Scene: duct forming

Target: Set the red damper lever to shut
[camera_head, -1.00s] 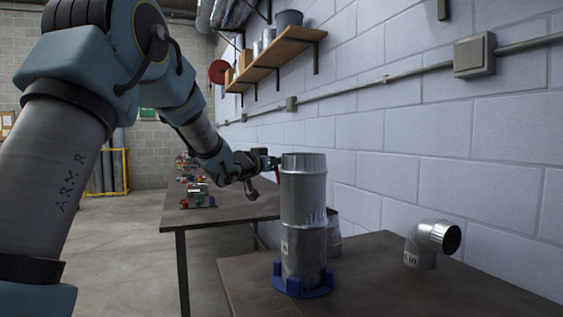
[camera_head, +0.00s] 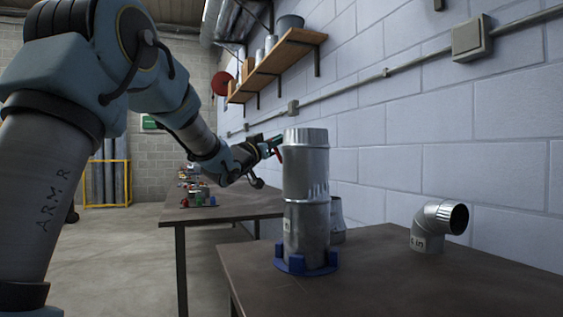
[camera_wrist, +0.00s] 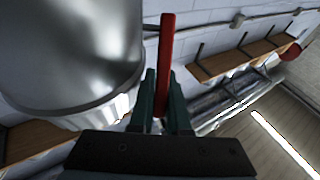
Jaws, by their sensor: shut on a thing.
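The red damper lever (camera_wrist: 165,60) stands between the green fingers of my gripper (camera_wrist: 162,90) in the wrist view, and the fingers are shut on it. In the head view the lever (camera_head: 279,154) is a small red sliver beside the upper part of the metal duct (camera_head: 305,172). The duct stands upright in a blue ring base (camera_head: 298,268) on the near table. My gripper (camera_head: 272,145) reaches the duct's left side from behind. The lever's joint with the duct is hidden. The duct (camera_wrist: 75,45) fills the upper left of the wrist view.
A metal elbow (camera_head: 430,232) lies on the near table (camera_head: 400,285) at right. Another metal piece (camera_head: 337,215) stands behind the duct. The far table (camera_head: 235,205) holds several small coloured items. A block wall and shelf (camera_head: 275,62) border the right side.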

